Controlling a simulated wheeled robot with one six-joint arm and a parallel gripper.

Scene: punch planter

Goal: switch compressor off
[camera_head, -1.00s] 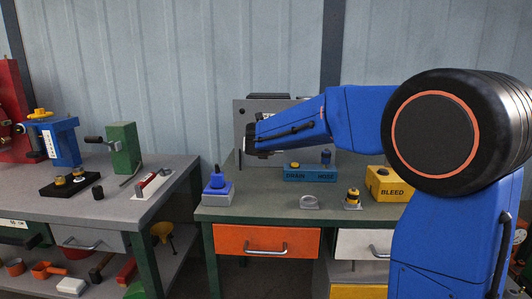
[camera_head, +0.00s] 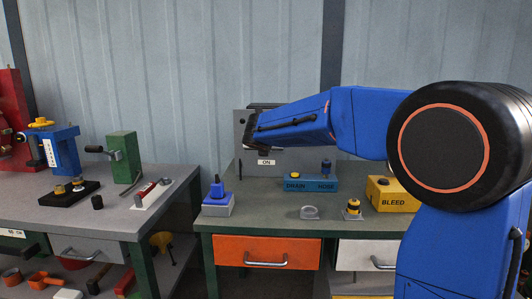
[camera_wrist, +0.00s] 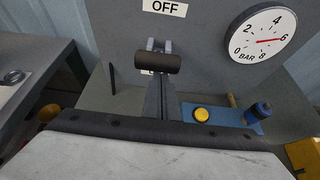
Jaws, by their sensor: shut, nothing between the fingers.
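The compressor panel (camera_head: 241,147) is a grey upright plate at the back of the right table. It has an ON label (camera_head: 266,162) low down and an OFF label (camera_wrist: 165,7) above the switch. The switch handle (camera_wrist: 158,61) is a dark crossbar on two grey arms, below the OFF label. My gripper (camera_wrist: 157,84) is shut and empty, with its tips just below or behind the crossbar; I cannot tell if they touch. In the head view my wrist covers the switch. A round gauge (camera_wrist: 262,38) points near 6 bar.
A blue DRAIN HOSE block (camera_head: 310,184) stands below the panel, with a yellow button (camera_wrist: 201,114) and a blue knob (camera_wrist: 258,111). A yellow BLEED box (camera_head: 392,195) is to its right. A blue-topped grey block (camera_head: 217,199) stands at the table's left.

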